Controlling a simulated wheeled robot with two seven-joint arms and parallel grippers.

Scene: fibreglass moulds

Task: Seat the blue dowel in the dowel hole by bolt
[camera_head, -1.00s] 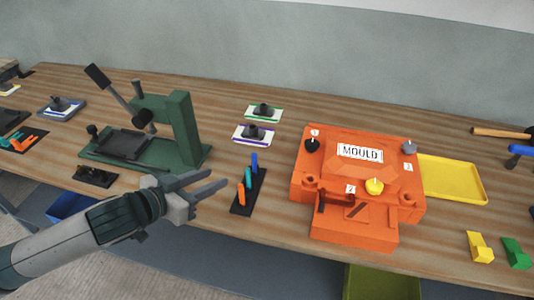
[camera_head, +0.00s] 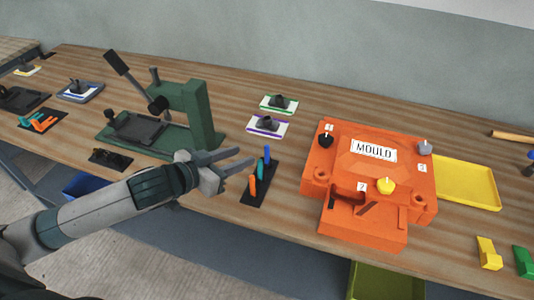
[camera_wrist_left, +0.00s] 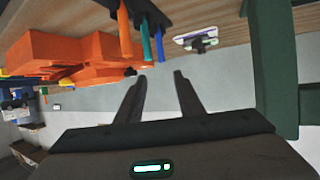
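The blue dowel (camera_head: 267,154) stands upright at the far end of a black rack (camera_head: 248,197), behind a teal dowel (camera_head: 261,170) and an orange dowel (camera_head: 252,186). My left gripper (camera_head: 247,158) is open and empty, just left of the blue dowel and apart from it. In the left wrist view the open fingers (camera_wrist_left: 160,76) point towards the wall, with the blue dowel (camera_wrist_left: 159,46) above them in the picture. The orange mould (camera_head: 360,230) sits right of the rack, with black, grey and yellow bolt knobs. Round openings show at its front corners. My right gripper is out of view.
A green press (camera_head: 203,115) stands left behind my left arm. Two small plates (camera_head: 280,103) with dark knobs lie behind the rack. A yellow tray (camera_head: 468,184) and yellow and green blocks (camera_head: 489,253) lie right of the mould. A narrow strip of bench is clear between rack and mould.

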